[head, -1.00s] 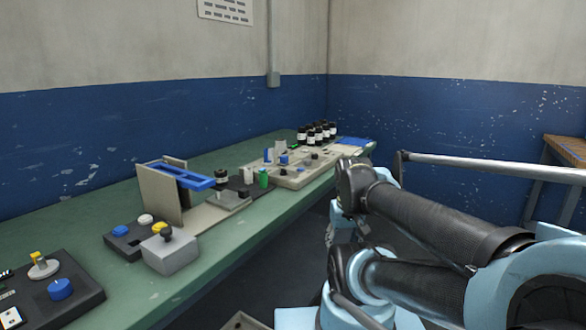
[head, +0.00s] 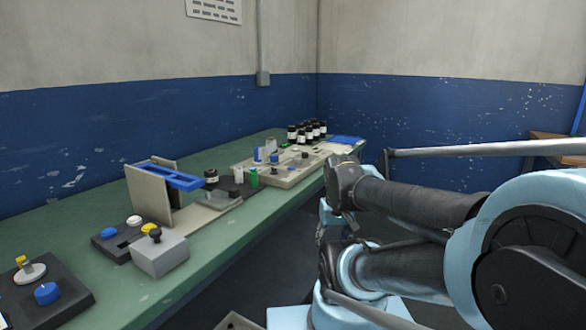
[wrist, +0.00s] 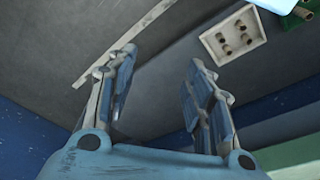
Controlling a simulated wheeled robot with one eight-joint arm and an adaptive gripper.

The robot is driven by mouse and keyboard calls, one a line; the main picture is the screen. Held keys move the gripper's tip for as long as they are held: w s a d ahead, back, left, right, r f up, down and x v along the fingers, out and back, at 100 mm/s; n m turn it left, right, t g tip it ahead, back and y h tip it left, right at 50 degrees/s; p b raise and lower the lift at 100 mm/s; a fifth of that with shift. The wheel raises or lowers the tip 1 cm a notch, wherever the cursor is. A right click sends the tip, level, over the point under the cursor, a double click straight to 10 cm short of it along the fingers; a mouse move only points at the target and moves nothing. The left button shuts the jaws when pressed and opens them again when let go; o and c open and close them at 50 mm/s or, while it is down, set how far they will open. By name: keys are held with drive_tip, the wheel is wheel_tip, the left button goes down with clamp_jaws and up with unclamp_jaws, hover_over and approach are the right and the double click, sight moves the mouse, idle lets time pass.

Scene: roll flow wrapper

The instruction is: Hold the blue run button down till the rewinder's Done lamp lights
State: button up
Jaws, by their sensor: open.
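In the head view a round blue button (head: 47,293) stands on a dark panel (head: 75,300) at the near left of the bench. A second blue button (head: 109,232) sits on a dark box beside a white and a yellow button. I cannot tell which is the run button, and no labels can be read. A station with a beige upright plate (head: 147,200) and a blue frame (head: 180,177) stands behind it. A lit Done lamp cannot be made out. My gripper (wrist: 160,95) shows in the wrist view with its fingers apart and nothing between them, away from the buttons.
The green bench (head: 150,300) runs along the blue wall. A grey box with a black knob (head: 160,253) stands near its front edge. Several dark bottles (head: 308,131) stand at the far end. A pale tray with holes (wrist: 235,35) lies below in the wrist view.

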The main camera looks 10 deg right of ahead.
clamp_jaws()
idle(1.2)
